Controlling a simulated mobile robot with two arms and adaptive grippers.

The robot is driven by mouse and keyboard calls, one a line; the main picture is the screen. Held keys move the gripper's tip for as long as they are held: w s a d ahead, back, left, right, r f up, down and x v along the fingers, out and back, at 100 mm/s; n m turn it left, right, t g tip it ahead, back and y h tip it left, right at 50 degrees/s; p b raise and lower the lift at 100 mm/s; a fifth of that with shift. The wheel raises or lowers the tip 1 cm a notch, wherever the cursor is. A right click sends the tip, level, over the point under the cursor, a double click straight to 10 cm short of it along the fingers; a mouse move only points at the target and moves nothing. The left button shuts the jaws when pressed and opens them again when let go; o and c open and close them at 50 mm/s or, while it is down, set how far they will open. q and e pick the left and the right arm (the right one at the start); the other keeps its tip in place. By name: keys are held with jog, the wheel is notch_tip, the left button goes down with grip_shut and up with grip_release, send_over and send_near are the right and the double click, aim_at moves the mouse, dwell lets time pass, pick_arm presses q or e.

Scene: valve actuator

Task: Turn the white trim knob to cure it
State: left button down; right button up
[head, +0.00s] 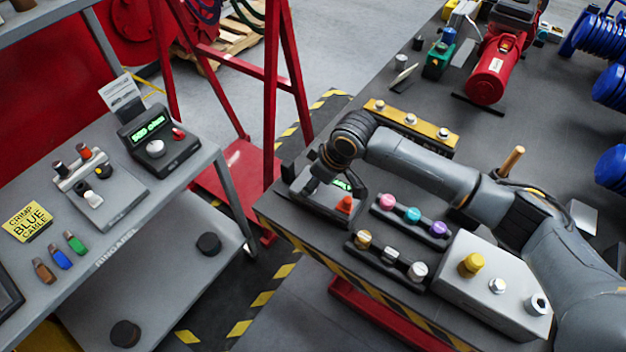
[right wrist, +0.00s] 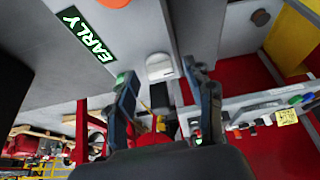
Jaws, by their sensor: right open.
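The white trim knob (right wrist: 160,67) shows in the right wrist view on a grey panel, beside a lit green display (right wrist: 86,34) that reads EARLY. In the head view the knob is hidden behind my right gripper (head: 334,190), which is over a dark box (head: 322,207) with a green display and an orange-red knob (head: 345,204). In the right wrist view my right gripper (right wrist: 158,74) is open, with one finger on each side of the white knob. I cannot tell whether the fingers touch it. My left gripper is not in view.
Pink, teal and purple knobs (head: 413,214) stand on a strip close by, with another knob strip (head: 390,255) in front. A yellow bar (head: 410,121) lies behind the arm. A similar box with a white knob (head: 155,148) stands on the left bench (head: 180,185).

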jog(key=c, duration=1.1)
grip_shut()
jog(key=shift+n+g, duration=0.3)
jog(key=shift+n, duration=0.7)
jog(key=shift+w+n+g+y, duration=0.1)
jog(key=shift+n+g+y, duration=0.2)
jog(key=shift+n, duration=0.5)
jog(key=shift+w+n+g, duration=0.1)
jog(key=shift+n+g, duration=0.4)
jog(key=shift+n, duration=0.7)
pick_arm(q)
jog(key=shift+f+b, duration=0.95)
pick_arm(e)
jog(key=shift+n+g, duration=0.6)
jog(key=shift+n, duration=0.8)
